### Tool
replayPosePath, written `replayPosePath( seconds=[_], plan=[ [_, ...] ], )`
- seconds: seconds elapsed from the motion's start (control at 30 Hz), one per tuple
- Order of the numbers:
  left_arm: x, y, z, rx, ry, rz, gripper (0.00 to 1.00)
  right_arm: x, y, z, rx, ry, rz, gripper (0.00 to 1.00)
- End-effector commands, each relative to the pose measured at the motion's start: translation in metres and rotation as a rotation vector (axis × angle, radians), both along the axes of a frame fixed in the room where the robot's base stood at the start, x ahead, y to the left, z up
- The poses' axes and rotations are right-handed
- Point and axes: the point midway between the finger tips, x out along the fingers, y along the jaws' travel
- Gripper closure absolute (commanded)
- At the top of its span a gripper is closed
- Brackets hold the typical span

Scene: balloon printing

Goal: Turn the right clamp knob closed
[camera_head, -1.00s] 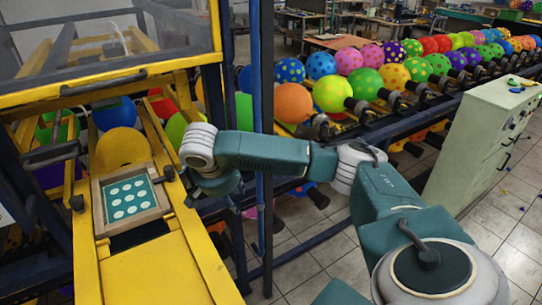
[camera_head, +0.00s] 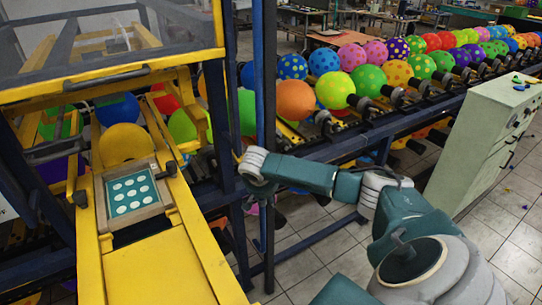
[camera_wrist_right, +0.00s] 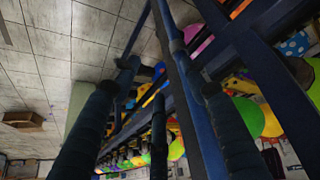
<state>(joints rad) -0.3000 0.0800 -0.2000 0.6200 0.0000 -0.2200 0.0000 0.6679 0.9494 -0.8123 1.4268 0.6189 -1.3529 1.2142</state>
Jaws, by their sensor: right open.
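The right clamp knob (camera_head: 171,168) is a small black knob at the right edge of the wooden-framed printing screen (camera_head: 132,194), which has a teal field with white dots. A matching left clamp knob (camera_head: 80,198) sits at the frame's left edge. My right gripper is mostly hidden behind its pale wrist in the head view, beside the dark blue posts and well right of the right knob, not touching it. My left gripper is out of view.
A yellow balloon (camera_head: 124,145) sits behind the screen. A balloon conveyor (camera_head: 385,125) runs off to the right. A pale control cabinet (camera_head: 482,145) stands at right.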

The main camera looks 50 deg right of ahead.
Motion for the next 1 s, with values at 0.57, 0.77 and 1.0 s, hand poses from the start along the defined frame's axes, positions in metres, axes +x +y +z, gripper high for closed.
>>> replayPosePath(
  seconds=[0.57, 0.77, 1.0],
  plan=[
    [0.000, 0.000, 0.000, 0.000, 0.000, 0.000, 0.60, -0.004, -0.018, -0.014, -0.025, 0.008, 0.030, 0.55],
    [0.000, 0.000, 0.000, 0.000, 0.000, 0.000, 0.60, -0.004, -0.017, -0.014, -0.025, 0.008, 0.030, 0.55],
    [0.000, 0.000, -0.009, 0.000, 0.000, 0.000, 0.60, -0.004, -0.006, -0.051, -0.012, 0.022, 0.082, 0.55]
  ],
)
